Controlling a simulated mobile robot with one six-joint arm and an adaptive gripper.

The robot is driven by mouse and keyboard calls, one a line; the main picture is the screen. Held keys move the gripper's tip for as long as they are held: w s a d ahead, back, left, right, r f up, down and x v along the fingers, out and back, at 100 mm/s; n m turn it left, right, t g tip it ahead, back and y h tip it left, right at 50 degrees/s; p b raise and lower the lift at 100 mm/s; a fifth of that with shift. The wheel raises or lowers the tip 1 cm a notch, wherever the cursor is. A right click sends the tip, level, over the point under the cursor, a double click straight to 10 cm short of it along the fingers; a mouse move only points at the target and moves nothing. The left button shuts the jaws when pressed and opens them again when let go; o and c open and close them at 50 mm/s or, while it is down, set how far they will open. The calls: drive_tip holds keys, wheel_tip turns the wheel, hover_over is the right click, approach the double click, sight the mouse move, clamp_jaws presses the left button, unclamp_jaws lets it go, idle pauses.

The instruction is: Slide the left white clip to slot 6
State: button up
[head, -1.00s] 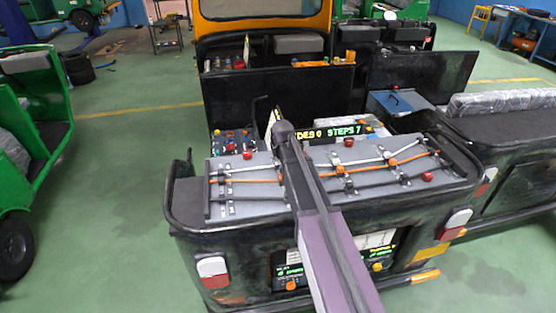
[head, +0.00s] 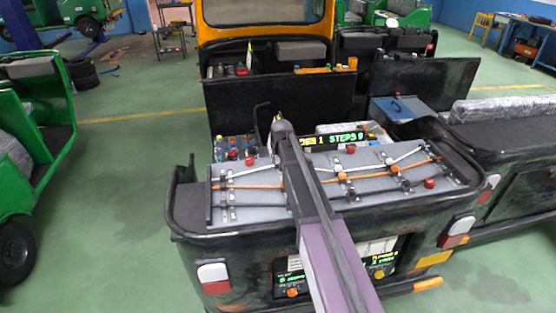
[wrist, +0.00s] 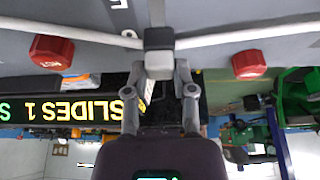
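In the wrist view, which is upside down, a white-grey clip (wrist: 158,39) sits on a white cable (wrist: 225,38) that runs across a grey panel (wrist: 215,14). My gripper (wrist: 159,68) has one finger on each side of the clip's grey block, and both fingertips appear to touch it. Another white clip (head: 389,161) sits on the white cable right of my arm. A slot mark near the held clip is too unclear to read.
Red knobs (wrist: 52,52) (wrist: 249,64) stand beside the white cable. An orange clip (head: 341,177) and a black clip (head: 405,185) sit on lower cables. A display (head: 336,138) shows a slide count of 1 and 9 steps. The vehicle's black rear rim surrounds the panel.

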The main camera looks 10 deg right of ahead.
drive_tip(key=o, duration=0.4)
drive_tip(key=shift+w+a, duration=0.1)
drive_tip(key=shift+w, duration=0.2)
drive_tip(key=shift+o, duration=0.2)
drive_tip(key=shift+s, duration=0.1)
drive_tip(key=shift+s, duration=0.1)
